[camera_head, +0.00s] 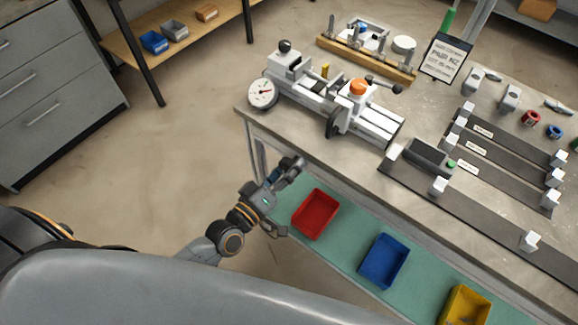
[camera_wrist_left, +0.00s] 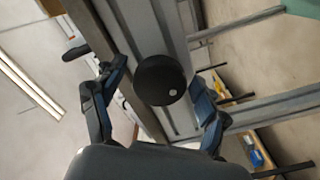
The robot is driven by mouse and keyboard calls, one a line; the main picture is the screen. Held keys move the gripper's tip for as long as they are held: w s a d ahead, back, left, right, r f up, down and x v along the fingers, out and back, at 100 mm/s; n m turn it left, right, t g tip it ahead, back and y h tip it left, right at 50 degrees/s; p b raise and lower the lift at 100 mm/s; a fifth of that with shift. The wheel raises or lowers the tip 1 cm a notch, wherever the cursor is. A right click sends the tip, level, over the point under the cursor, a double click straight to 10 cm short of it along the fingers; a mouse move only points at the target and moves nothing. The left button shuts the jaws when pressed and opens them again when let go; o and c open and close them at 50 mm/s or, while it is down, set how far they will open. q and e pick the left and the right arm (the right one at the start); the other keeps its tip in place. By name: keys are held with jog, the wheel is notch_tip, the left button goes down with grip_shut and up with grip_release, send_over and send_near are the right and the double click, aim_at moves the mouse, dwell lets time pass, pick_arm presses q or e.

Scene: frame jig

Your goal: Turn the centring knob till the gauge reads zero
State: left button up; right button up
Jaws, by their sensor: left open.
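The grey jig (camera_head: 318,100) stands at the bench's left end. Its round white dial gauge (camera_head: 262,93) faces my side; a red needle mark shows, but its reading is too small to tell. A black round knob (camera_head: 333,122) sticks out from the jig's front, and I take it for the centring knob. My left gripper (camera_head: 279,165) is open, in front of the bench edge, below and left of the knob and apart from it. In the left wrist view the knob (camera_wrist_left: 160,80) appears between the spread fingers, with gaps on both sides. My right gripper is out of view.
An orange knob (camera_head: 358,87) tops the jig. Red (camera_head: 316,213), blue (camera_head: 385,261) and yellow (camera_head: 465,307) bins sit on the green lower shelf (camera_head: 348,257) near my left arm. Dark rails with white blocks fill the bench's right. Floor left of the bench is clear.

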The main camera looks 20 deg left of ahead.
pick_arm(q)
jog(key=v, duration=1.1)
jog(key=shift+s, duration=0.4)
jog(key=shift+a, duration=0.1)
